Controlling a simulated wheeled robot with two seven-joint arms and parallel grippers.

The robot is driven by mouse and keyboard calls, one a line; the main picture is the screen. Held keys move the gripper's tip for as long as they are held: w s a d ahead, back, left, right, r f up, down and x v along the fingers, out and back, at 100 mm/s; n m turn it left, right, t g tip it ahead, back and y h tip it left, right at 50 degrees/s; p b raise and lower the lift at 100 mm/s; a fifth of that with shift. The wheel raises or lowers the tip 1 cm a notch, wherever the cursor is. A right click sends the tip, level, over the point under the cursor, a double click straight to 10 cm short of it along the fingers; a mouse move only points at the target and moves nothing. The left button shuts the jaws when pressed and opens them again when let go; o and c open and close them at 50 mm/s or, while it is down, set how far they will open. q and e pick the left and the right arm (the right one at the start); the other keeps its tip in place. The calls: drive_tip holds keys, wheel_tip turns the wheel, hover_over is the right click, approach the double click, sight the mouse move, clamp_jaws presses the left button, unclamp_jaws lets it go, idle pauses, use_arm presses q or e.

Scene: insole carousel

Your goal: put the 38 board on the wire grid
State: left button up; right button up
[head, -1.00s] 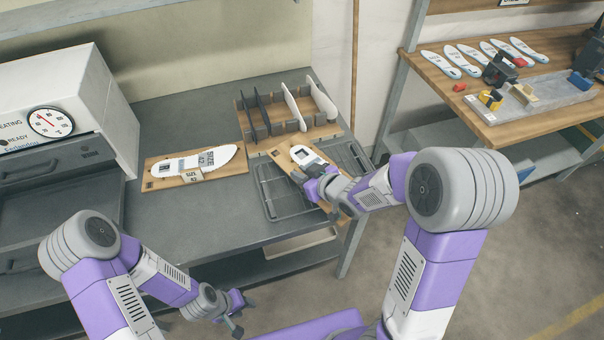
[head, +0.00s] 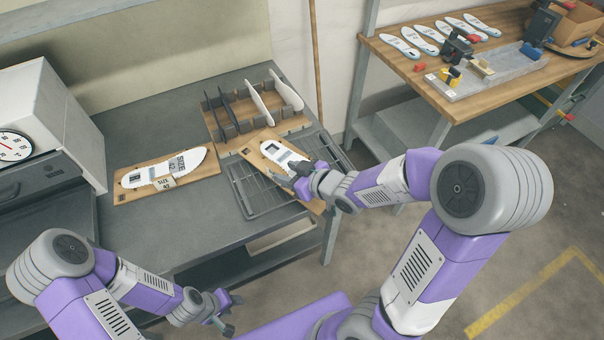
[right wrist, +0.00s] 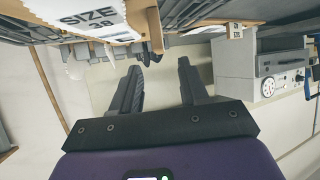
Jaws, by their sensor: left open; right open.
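The 38 board (head: 254,153) is a wooden board with a white insole (head: 278,152) on it. It lies slanted across the right part of the dark wire grid (head: 243,191), its far end close to the rack. I cannot tell whether it rests flat. My right gripper (head: 296,173) is open over the board's near half and hides part of it. In the right wrist view, the insole marked SIZE 38 (right wrist: 92,20) shows above the open fingers (right wrist: 160,88), with nothing between them. My left gripper (head: 228,310) is open and empty, low in front of the table.
A second board (head: 125,196) with an insole marked SIZE 42 lies left on the grey table. A wooden rack (head: 226,129) with upright dark and white insoles stands behind the grid. A white heater (head: 50,110) is at far left. A workbench (head: 395,62) holds more insoles.

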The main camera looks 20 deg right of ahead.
drive_tip(key=shift+b+v, duration=1.75)
drive_tip(key=shift+v, duration=0.9)
drive_tip(key=shift+f, duration=0.1)
